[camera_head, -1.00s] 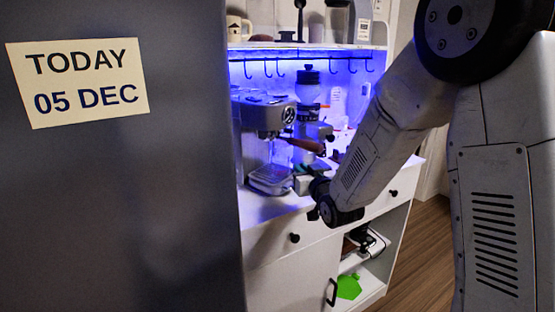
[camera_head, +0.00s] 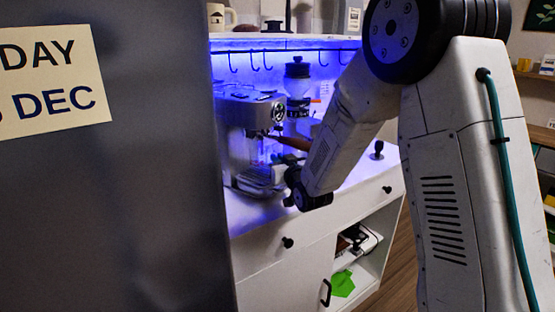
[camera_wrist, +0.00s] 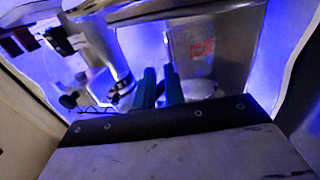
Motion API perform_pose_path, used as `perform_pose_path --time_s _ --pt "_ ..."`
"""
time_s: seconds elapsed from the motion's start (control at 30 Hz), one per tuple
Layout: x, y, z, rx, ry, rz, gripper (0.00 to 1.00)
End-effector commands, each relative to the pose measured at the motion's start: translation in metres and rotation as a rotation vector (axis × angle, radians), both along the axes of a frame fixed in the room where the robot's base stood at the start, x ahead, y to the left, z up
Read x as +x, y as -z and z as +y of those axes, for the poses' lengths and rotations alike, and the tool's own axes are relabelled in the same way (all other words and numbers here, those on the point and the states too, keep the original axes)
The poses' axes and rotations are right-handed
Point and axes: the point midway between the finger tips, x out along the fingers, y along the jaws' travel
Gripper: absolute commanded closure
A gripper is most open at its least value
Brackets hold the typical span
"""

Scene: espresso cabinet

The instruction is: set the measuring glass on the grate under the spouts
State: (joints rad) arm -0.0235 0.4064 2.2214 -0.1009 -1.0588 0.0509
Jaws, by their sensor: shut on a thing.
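The espresso machine (camera_head: 246,108) stands on the white counter, with its brown portafilter handle (camera_head: 292,142) pointing right. Its drip tray and grate (camera_head: 256,184) are low at its front, partly hidden by my arm. My gripper reaches in at the machine's front; in the wrist view its two dark teal fingers (camera_wrist: 159,88) are close together, in front of the machine's metal front. They are shut on the measuring glass, whose clear body I can hardly make out. I cannot tell whether it touches the grate.
A bottle-like container (camera_head: 298,88) stands right of the machine, and a small dark tamper-like object (camera_head: 377,150) stands on the counter at right. A large dark panel with a date note (camera_head: 50,78) blocks the left. Hooks hang above.

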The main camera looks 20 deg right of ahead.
Motion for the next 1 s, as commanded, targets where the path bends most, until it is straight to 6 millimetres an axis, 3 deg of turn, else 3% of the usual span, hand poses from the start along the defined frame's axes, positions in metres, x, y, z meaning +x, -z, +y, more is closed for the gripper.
perform_pose_path --time_s 0.67,0.7,0.73,1.0 --pt "0.0 0.012 -0.002 0.0 0.002 -0.001 1.0" --pt "0.0 0.012 -0.002 0.0 0.002 0.0 0.78" --pt "0.0 0.012 -0.002 0.0 0.002 0.0 0.69" --pt "0.0 0.011 -0.002 0.0 0.002 0.0 0.67"
